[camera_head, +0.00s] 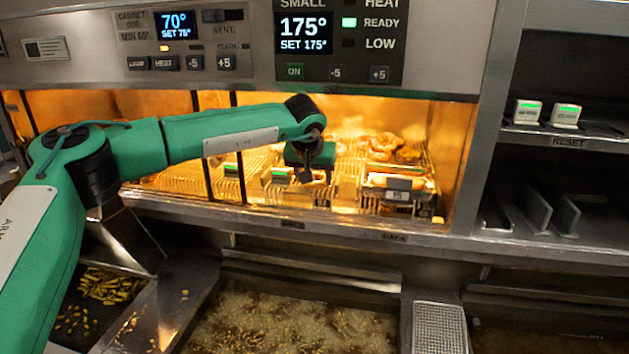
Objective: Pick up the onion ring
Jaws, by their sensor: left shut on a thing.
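My left gripper (313,178) reaches into the lit, warm-orange holding cabinet from the left and points down over the wire racks. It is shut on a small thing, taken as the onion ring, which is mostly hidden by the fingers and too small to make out. A pile of golden-brown fried pieces (386,147) lies behind and to the right of the gripper, on the rack; single rings cannot be told apart in it. My right gripper is not in view.
The cabinet's front ledge (350,229) runs below the gripper. Small holders with labels (397,185) stand at its front. A fryer vat of bubbling oil (290,322) lies below, with a fries bin (100,290) at left. Dark shelves (560,140) stand at right.

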